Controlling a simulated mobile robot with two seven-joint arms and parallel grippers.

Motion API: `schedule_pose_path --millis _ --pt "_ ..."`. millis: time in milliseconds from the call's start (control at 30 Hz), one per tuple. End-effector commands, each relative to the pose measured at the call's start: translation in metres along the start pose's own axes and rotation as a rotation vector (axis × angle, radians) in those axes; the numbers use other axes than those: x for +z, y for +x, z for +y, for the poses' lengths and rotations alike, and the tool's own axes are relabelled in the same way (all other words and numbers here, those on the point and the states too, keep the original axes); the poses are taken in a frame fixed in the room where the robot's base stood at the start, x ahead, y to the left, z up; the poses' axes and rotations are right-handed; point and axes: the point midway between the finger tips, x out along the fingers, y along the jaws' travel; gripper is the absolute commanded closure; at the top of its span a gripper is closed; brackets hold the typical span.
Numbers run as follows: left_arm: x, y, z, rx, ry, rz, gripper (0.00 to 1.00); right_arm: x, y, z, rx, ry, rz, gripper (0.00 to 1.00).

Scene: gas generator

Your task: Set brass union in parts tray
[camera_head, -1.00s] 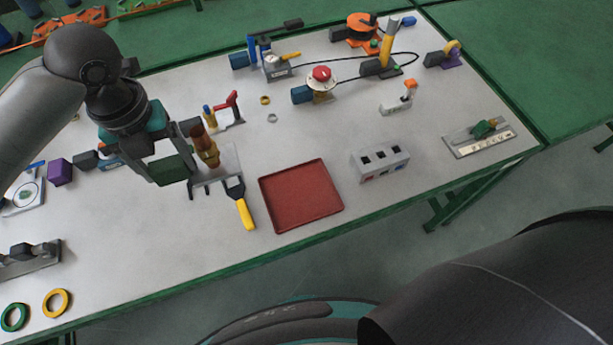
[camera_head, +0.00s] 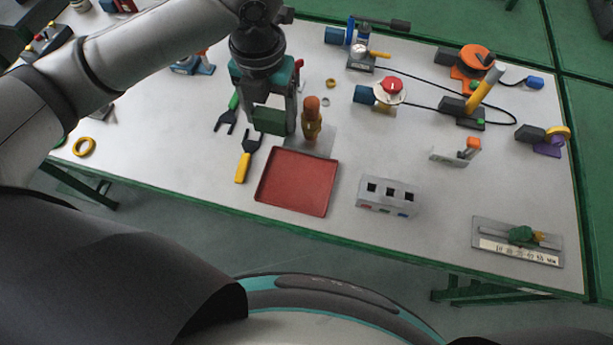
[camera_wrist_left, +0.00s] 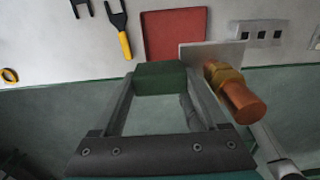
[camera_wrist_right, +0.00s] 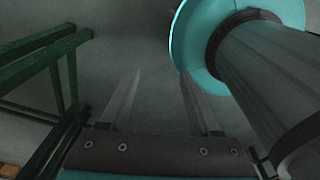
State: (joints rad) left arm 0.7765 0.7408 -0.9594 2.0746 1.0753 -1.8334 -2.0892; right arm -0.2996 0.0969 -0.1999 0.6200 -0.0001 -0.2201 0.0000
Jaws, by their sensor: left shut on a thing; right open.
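The brass union (camera_head: 312,128), a brass nut with a copper-coloured pipe end, stands on a grey plate joined to a green block. My left gripper (camera_head: 271,118) is shut on that green block and carries the piece above the table, behind the red parts tray (camera_head: 297,181). In the left wrist view the green block lies between the fingertips (camera_wrist_left: 160,78), with the union (camera_wrist_left: 235,90) to their right and the tray (camera_wrist_left: 174,33) beyond. The tray is empty. My right gripper (camera_wrist_right: 160,75) is open and empty, over the floor away from the table.
A yellow-handled tool (camera_head: 245,165) lies just left of the tray. A grey box with square holes (camera_head: 388,194) stands to its right. A red-knobbed valve (camera_head: 389,88) and cabled devices stand farther back. The table's green front edge is just before the tray.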

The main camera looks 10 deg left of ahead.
Motion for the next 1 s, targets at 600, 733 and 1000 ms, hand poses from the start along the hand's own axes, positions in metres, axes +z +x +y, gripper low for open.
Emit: schedule_pose_path --millis 600,733,1000 --pt "-0.001 0.141 0.000 0.000 0.000 0.002 1.00 -0.001 0.028 -0.018 -0.022 0.008 0.004 0.36" --pt "0.000 0.152 0.000 -0.001 0.001 0.000 1.00 0.000 0.030 -0.015 -0.018 0.007 0.004 0.36" --pt "-0.001 0.178 0.000 -0.001 0.000 0.001 1.00 0.001 0.036 -0.013 -0.015 0.006 0.003 0.36"
